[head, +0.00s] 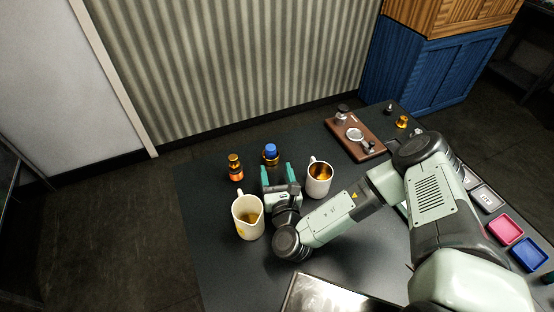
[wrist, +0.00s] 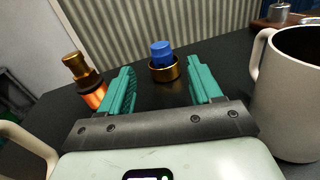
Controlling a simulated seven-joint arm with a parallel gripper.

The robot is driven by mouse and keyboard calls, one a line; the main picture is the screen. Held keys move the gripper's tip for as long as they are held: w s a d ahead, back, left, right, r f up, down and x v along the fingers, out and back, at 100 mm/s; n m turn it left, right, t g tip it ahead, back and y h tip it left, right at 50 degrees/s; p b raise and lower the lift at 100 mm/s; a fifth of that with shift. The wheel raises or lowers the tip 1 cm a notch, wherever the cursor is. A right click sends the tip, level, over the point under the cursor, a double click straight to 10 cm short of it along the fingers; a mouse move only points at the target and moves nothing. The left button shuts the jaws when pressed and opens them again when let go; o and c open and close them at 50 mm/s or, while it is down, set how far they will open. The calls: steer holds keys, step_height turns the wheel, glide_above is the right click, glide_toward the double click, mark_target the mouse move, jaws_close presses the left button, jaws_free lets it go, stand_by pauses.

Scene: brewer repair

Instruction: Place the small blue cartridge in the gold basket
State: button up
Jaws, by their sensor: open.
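The small blue cartridge (wrist: 161,50) stands upright inside the gold basket (wrist: 164,70), its top rising above the rim. In the head view the blue cartridge (head: 270,150) and the gold basket (head: 270,160) are on the dark table beyond my gripper. My gripper (head: 280,171) is low over the table, pointing at the basket, with its teal fingers apart. In the wrist view my gripper (wrist: 160,82) is open and empty, and the basket shows between and beyond the fingertips, apart from them. The lower part of the cartridge is hidden by the basket wall.
A copper-and-gold cylinder (head: 235,167) stands left of the basket. A white pitcher (head: 247,220) is left of my gripper and a white mug (head: 319,180) is right of it, both close. A brown board (head: 350,139) with metal parts lies farther right. Pink (head: 505,229) and blue (head: 528,254) trays are at the far right.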

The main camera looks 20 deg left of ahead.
steer(key=shift+s+d, duration=0.15)
steer(key=shift+s, duration=0.1)
step_height(320, 180, up, 21)
steer(key=s+a+n+g+y, duration=0.2)
steer(key=a+n+g+y, duration=0.1)
steer(key=n+g+y, duration=1.05)
steer(key=s+d+r+n+g+h, duration=0.5)
steer(key=s+r+n+g+h, duration=0.3)
steer(key=n, duration=0.5)
steer(key=s+d+r+n+t+h, duration=0.1)
steer(key=d+r+t+h, duration=0.3)
steer(key=d, duration=0.5)
steer(key=s+d+r+n+t+h, duration=0.1)
steer(key=s+d+r+t+h, duration=0.2)
steer(key=d, duration=0.6)
steer(key=s+d+r+n+t+h, duration=0.2)
steer(key=s+d+r+t+h, duration=0.1)
steer(key=d+h, duration=0.4)
step_height(320, 180, up, 3)
steer(key=shift+d+f+t+h, duration=0.1)
steer(key=shift+d+t+h, duration=0.25)
steer(key=shift+d+t, duration=0.6)
